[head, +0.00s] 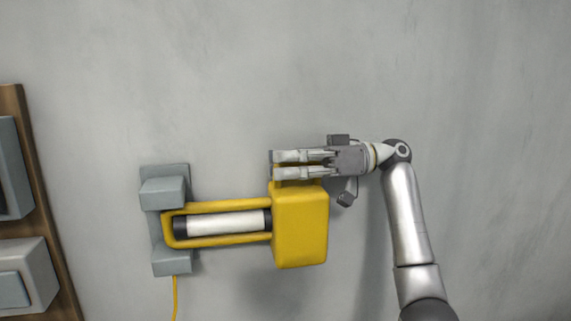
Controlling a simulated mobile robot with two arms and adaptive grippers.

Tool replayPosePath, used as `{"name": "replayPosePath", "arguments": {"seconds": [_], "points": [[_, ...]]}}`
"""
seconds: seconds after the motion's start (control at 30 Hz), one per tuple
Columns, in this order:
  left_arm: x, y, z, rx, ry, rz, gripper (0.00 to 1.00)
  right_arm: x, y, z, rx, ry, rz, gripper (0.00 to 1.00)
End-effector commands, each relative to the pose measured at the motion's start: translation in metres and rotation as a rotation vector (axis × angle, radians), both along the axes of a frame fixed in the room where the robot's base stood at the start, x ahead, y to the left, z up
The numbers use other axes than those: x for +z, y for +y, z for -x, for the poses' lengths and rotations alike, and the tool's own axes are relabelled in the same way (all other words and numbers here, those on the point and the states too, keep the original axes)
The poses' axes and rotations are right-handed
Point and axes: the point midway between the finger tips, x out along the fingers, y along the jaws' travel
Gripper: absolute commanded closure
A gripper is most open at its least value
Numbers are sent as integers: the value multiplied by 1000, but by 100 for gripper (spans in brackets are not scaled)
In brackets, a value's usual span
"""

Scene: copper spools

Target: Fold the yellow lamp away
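The yellow lamp (301,226) is at the centre of the head view, a yellow block joined to a yellow frame around a white tube (228,223). The frame runs left to a grey wall bracket (168,263), so the lamp lies sideways from it. My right gripper (274,164) comes in from the right, at the upper end of the yellow block. Its two fingers point left, spaced apart, with a little yellow showing between them. I cannot tell whether they press on the lamp. My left gripper is not in view.
A brown wooden board (50,215) with grey boxes (26,275) is at the left edge. A yellow cable (175,298) hangs below the bracket. The grey wall is bare above the lamp and to the far right.

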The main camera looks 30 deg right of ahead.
Motion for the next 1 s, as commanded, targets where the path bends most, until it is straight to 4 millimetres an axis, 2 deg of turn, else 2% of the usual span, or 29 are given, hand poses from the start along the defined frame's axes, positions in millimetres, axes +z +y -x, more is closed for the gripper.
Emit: {"name": "replayPosePath", "arguments": {"seconds": [0.27,0.37,0.7,0.83,1.0], "points": [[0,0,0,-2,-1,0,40,-1,-5,1,-1,1,0,65],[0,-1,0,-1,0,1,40,0,-17,4,-3,1,0,65],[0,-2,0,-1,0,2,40,0,-86,23,-3,1,-1,65],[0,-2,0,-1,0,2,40,0,-104,28,-2,0,-1,65],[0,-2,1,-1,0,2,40,-1,-116,31,-1,0,-1,65]]}}
